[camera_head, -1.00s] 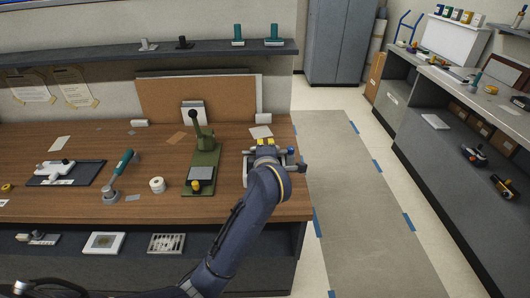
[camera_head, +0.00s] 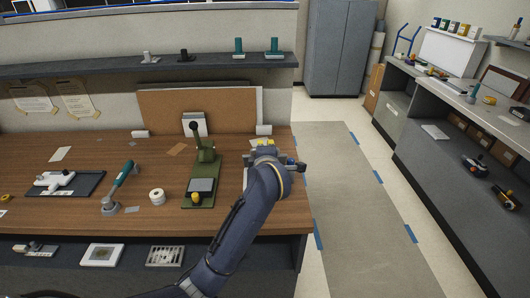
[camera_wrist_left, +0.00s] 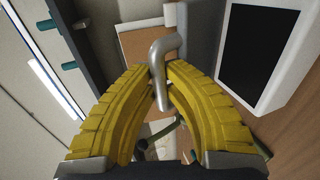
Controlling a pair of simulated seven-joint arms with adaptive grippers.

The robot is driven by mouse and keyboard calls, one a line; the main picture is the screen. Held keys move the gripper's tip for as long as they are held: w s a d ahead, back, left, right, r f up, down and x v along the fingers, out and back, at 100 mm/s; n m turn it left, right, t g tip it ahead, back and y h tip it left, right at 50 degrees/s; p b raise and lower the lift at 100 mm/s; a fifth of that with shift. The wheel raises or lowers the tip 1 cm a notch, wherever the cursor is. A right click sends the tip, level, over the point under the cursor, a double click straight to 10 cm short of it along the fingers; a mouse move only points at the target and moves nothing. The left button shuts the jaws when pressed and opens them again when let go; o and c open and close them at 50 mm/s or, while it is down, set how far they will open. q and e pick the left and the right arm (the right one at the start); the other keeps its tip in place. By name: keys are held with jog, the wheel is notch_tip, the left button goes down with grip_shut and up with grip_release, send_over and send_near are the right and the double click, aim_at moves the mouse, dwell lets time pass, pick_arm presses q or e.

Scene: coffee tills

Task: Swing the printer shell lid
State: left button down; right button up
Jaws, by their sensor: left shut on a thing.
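My left gripper (camera_head: 266,146) is over the right end of the wooden counter. In the left wrist view its yellow fingers (camera_wrist_left: 160,85) are shut on a grey bent rod handle (camera_wrist_left: 168,52). A white casing with a black panel (camera_wrist_left: 258,45) is beside the handle; it may be the printer shell, but I cannot tell which part is its lid. In the head view my gripper and forearm hide most of what is there, leaving a small white part (camera_head: 246,176) showing. My right gripper is not in view.
A green lever press (camera_head: 201,190) stands left of my arm, with a white tape roll (camera_head: 157,196), a teal-handled tool (camera_head: 124,173) and a black tray (camera_head: 92,179) farther left. A corkboard (camera_head: 195,110) leans behind. The floor aisle to the right is clear.

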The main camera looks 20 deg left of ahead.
pick_arm(q)
jog(key=shift+r, duration=0.2)
jog(key=shift+w+a+r, duration=0.15)
jog(key=shift+w+r, duration=0.05)
jog(key=shift+w, duration=0.3)
jog(key=shift+w+a+r, duration=0.2)
jog(key=shift+w, duration=0.3)
jog(key=shift+w+a+r, duration=0.15)
jog(key=shift+w+r, duration=0.05)
jog(key=shift+w, duration=0.3)
jog(key=c, duration=1.6)
grip_release()
jog(key=shift+o, duration=0.8)
jog(key=shift+f, duration=0.2)
jog(key=shift+s+f, duration=0.1)
jog(key=shift+f, duration=0.05)
